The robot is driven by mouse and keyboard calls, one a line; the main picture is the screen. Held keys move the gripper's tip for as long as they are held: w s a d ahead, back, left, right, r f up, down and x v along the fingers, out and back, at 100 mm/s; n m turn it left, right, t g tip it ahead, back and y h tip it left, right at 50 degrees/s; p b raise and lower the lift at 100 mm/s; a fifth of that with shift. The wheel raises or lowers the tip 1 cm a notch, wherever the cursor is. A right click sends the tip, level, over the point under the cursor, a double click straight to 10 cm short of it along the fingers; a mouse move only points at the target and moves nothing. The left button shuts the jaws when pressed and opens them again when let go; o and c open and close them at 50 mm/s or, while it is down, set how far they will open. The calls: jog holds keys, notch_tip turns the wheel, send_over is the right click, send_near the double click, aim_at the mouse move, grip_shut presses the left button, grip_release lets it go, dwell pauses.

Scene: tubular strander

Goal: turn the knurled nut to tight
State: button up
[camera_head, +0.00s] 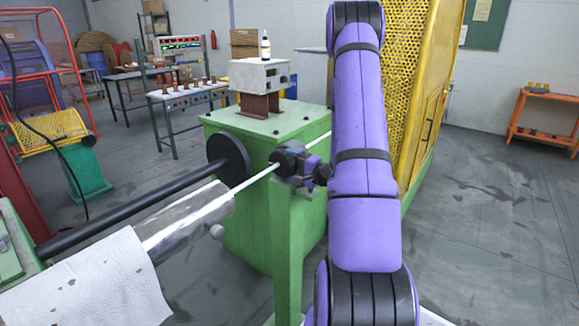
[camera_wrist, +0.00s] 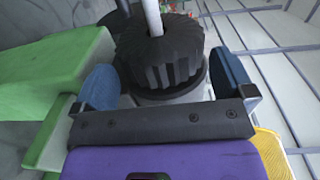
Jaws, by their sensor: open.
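The knurled nut (camera_wrist: 158,50) is black and ribbed in the wrist view, with a white rod (camera_wrist: 152,16) passing through its middle. It sits on a round dark collar. My gripper (camera_wrist: 165,70) is open, with one blue finger pad on each side of the nut. A gap shows between each pad and the nut, so the pads look apart from it. In the head view my gripper (camera_head: 300,168) is at the dark nut (camera_head: 283,159) on the white rod, above the green stand; the gripper and wrist partly hide the nut there.
A green machine housing (camera_head: 240,130) with a black disc stands just behind. A polished cylinder (camera_head: 185,225) and a dark bar lie to the left. A yellow perforated guard (camera_head: 408,90) stands close behind my arm. Open floor (camera_head: 490,220) lies at right.

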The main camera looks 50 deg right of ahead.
jog(key=s, duration=0.9)
jog(key=shift+d+r, duration=0.2)
jog(key=shift+d, duration=0.15)
